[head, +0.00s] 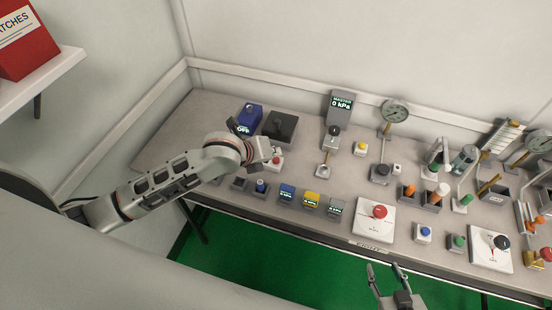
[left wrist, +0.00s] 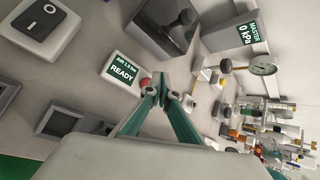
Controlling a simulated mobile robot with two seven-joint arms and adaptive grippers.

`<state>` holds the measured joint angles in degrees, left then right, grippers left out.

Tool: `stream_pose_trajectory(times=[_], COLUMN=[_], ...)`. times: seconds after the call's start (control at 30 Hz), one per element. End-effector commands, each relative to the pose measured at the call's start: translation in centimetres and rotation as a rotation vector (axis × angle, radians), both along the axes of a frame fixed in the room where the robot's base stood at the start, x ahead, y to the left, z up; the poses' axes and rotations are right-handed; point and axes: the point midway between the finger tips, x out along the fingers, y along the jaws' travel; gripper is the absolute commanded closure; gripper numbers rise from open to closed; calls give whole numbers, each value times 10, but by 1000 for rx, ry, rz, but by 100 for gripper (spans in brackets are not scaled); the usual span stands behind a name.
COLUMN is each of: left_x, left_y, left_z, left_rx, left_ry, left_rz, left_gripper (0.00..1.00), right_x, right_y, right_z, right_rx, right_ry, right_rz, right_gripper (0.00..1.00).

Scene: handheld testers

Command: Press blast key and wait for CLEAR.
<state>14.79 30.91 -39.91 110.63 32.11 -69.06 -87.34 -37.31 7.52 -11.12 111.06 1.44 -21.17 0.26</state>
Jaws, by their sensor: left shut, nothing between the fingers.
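A red key (left wrist: 146,83) sits at the box's right edge, partly hidden by my fingers. In the head view the red key (head: 277,160) shows just below my left gripper (head: 272,150). My left gripper, also in the left wrist view (left wrist: 162,88), is shut and empty, its tips right beside the red key. I cannot tell whether they touch it. My right gripper (head: 384,267) is open and empty in front of the bench's front edge.
On the bench (head: 165,155), a blue device (head: 249,115) reading "OFF" and a dark box (head: 281,126) stand behind my left gripper. A "MASTER 0 kPa" display (head: 341,104) and a gauge (head: 395,111) stand farther right. Several testers crowd the right side. The bench's left end is clear.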

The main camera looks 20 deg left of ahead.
Motion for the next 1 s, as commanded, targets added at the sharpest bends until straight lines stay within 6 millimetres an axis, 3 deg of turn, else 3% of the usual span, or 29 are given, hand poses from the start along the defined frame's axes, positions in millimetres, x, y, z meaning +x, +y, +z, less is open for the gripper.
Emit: stream_pose_trajectory(times=[1.0], left_x=[0], left_y=[0], left_z=[-9], left_rx=[0], left_ry=[0], left_rz=[0], left_gripper=[100], right_x=[0], right_y=[0], right_z=[3], right_rx=[0], right_ry=[1], right_rz=[0], right_gripper=[60])
